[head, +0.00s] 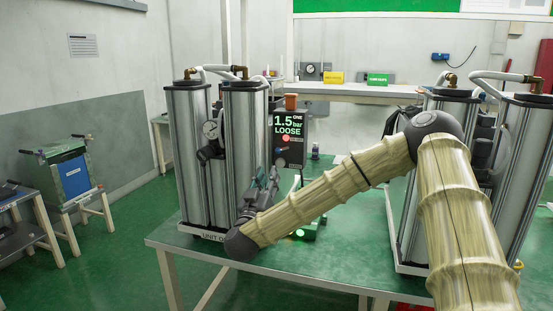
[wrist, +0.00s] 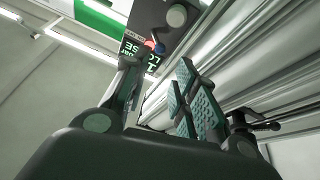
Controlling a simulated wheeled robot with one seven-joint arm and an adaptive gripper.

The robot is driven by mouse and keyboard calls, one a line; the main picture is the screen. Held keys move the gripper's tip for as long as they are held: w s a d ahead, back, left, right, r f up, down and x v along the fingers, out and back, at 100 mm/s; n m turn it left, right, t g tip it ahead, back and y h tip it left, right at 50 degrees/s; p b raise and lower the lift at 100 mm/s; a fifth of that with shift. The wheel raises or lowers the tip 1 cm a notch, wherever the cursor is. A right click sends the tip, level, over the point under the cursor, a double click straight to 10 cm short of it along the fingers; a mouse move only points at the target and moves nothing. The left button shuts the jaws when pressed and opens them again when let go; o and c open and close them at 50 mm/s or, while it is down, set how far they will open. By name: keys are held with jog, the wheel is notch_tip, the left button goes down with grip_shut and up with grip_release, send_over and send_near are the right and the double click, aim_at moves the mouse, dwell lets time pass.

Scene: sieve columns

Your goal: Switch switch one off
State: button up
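The control box marked ONE (head: 290,133) stands beside the left pair of columns. Its green display reads 1.5 bar LOOSE. Under the text are a small red spot (head: 286,139) and a small bluish part (head: 281,151), too small to read as on or off. My gripper (head: 270,176) is just below and left of the box. Its fingers (wrist: 158,78) are apart, with nothing between them.
The left columns (head: 243,150) stand close to my gripper; their metal side (wrist: 255,60) fills the wrist view's right. A second column unit (head: 440,180) stands right, partly behind my arm. The green table (head: 190,247) has a glowing green light (head: 300,233).

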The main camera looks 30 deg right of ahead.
aim_at(283, 149)
jog(key=p+x, duration=0.7)
jog(key=x, duration=0.4)
jog(key=shift+p, duration=0.3)
grip_shut()
